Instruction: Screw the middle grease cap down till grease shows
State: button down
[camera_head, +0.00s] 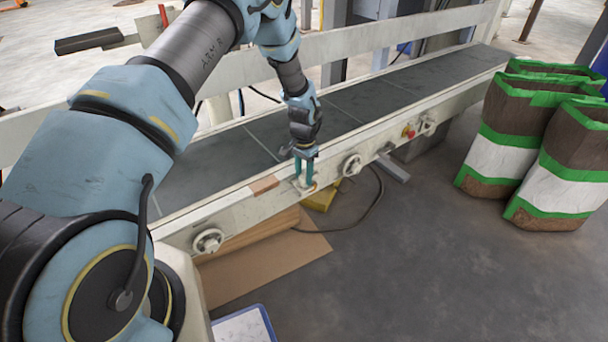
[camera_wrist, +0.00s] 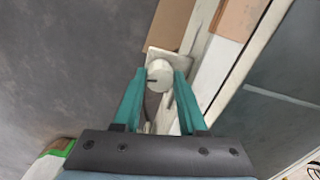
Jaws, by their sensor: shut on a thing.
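My gripper (camera_head: 305,185) is at the near side rail of the conveyor, its teal fingers pointing down. In the wrist view my gripper (camera_wrist: 160,80) is shut on a pale round grease cap (camera_wrist: 157,70). The cap has a dark mark on its face and sits in front of a light square plate. In the head view the fingers mostly hide this cap. I cannot make out any grease. Other pale round fittings sit along the rail, one to the left (camera_head: 208,241) and one just to the right (camera_head: 352,165).
The dark conveyor belt (camera_head: 350,105) runs behind the rail (camera_head: 225,212). Cardboard (camera_head: 265,265), a yellow object (camera_head: 320,199) and a dark cable lie below. Filled bags (camera_head: 500,140) stand at right; the floor ahead is clear.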

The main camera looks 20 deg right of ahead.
aim_at(304, 176)
jog(key=shift+w, duration=0.1)
jog(key=shift+c, duration=2.2)
grip_release()
jog(key=shift+r, duration=0.1)
notch_tip(304, 176, up, 11)
jog(key=shift+f, duration=0.2)
